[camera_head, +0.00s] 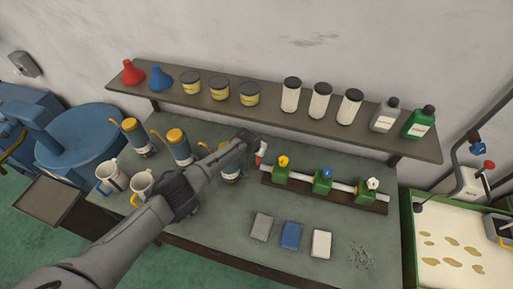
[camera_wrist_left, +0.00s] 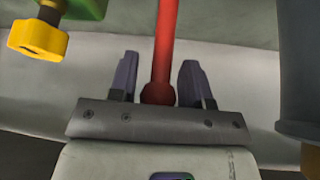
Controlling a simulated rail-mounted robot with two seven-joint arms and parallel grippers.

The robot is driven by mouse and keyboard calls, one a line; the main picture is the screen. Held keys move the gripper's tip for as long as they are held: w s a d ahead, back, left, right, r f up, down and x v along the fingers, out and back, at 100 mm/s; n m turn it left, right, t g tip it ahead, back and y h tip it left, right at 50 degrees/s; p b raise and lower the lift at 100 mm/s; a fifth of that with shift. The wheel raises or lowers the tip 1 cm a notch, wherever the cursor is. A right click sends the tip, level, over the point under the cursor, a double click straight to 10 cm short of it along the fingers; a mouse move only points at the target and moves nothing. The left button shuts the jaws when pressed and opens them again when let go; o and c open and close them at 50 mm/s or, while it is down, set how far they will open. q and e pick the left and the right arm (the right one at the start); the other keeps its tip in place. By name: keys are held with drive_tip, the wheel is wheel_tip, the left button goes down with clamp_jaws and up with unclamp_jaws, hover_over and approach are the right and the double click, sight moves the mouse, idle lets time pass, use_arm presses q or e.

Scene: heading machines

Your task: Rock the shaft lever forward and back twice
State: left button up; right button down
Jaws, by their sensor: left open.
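The shaft lever (camera_head: 263,147) is a small red lever at the left end of the white horizontal shaft (camera_head: 340,185) on the bench. My left gripper (camera_head: 256,146) is at the lever, and my arm hides part of the area. In the left wrist view the lever is a red rod (camera_wrist_left: 166,45) with a rounded red end between the two fingers of my left gripper (camera_wrist_left: 158,82). The fingers are open, with a gap on either side of the rod. My right gripper is not in view.
Green valve blocks with yellow (camera_head: 284,161), blue (camera_head: 326,173) and white (camera_head: 372,184) knobs sit along the shaft. The shelf (camera_head: 275,117) with bottles and jars is close behind. Three small blocks lie in front; cylinders and mugs stand left.

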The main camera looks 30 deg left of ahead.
use_arm(q)
drive_tip(key=shift+s+r+p, duration=0.2)
drive_tip(key=shift+r+p, duration=0.2)
drive_tip(key=shift+r, duration=0.2)
drive_tip(key=p+v, duration=0.2)
drive_tip(key=v, duration=1)
drive_tip(key=shift+s+r, duration=0.15)
drive_tip(key=shift+s, duration=0.05)
